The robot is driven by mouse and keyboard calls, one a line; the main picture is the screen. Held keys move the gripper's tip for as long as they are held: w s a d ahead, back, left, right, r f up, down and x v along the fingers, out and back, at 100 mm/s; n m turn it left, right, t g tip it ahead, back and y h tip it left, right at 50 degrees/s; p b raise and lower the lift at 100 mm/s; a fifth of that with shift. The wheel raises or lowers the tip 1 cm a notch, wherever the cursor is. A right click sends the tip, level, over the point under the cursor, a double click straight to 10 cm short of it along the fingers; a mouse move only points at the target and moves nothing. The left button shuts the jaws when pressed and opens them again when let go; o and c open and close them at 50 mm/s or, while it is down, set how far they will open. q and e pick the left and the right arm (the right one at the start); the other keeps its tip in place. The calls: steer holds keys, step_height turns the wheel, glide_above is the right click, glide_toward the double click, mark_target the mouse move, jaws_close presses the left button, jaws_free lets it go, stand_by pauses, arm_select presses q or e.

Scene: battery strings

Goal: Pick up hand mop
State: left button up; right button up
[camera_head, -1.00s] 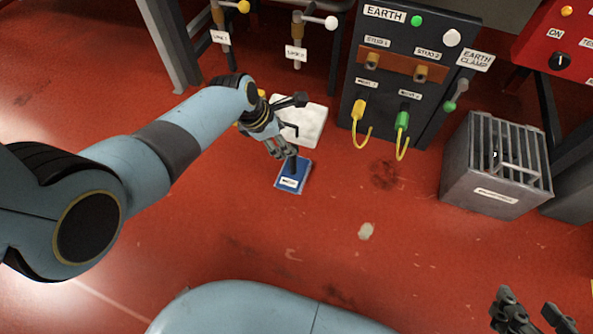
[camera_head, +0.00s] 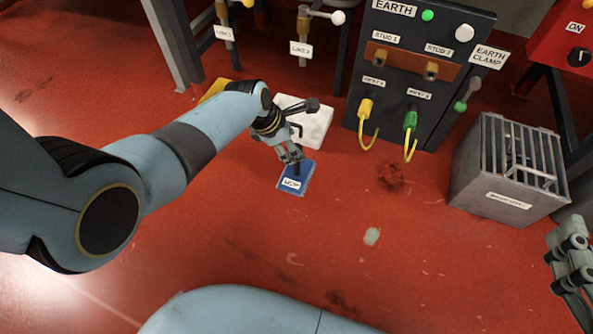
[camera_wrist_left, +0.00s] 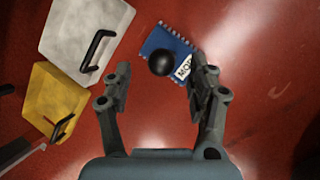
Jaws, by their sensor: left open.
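The hand mop is a small blue pad (camera_head: 291,188) with a fringed edge and a white MOP label, lying on the red floor in the head view. In the left wrist view the mop (camera_wrist_left: 168,38) shows with its dark round knob between and just beyond my fingertips. My left gripper (camera_head: 292,155) is open, above the mop's far end in the head view. Its two fingers stand apart in the left wrist view (camera_wrist_left: 158,85). Whether they touch the knob I cannot tell. My right gripper (camera_head: 575,265) is at the right edge, partly cut off.
A white block with a dark handle (camera_head: 313,122) lies just behind the mop, and a yellow one (camera_wrist_left: 58,100) is beside it. The dark earth panel (camera_head: 412,75) and a grey barred crate (camera_head: 508,170) stand behind and right. The floor in front is clear.

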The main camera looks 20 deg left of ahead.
arm_select(q)
steer(key=shift+s+b+x, duration=0.2)
steer(key=shift+b+x, duration=0.75)
steer(key=shift+x, duration=0.05)
steer(key=shift+b+x, duration=0.8)
steer(key=shift+x, duration=0.25)
arm_select(e)
step_height(320, 180, up, 22)
steer(key=w+a+n+t+y, duration=0.1)
steer(key=a+n+t+y, duration=0.1)
steer(key=n+t+y, duration=0.3)
steer(key=t+y, duration=0.2)
steer(key=t, duration=0.2)
steer(key=shift+w+a+t, duration=0.3)
steer(key=shift+a+t, duration=0.05)
steer(key=shift+t, duration=0.05)
steer(key=shift+r, duration=0.1)
arm_select(q)
jaws_close()
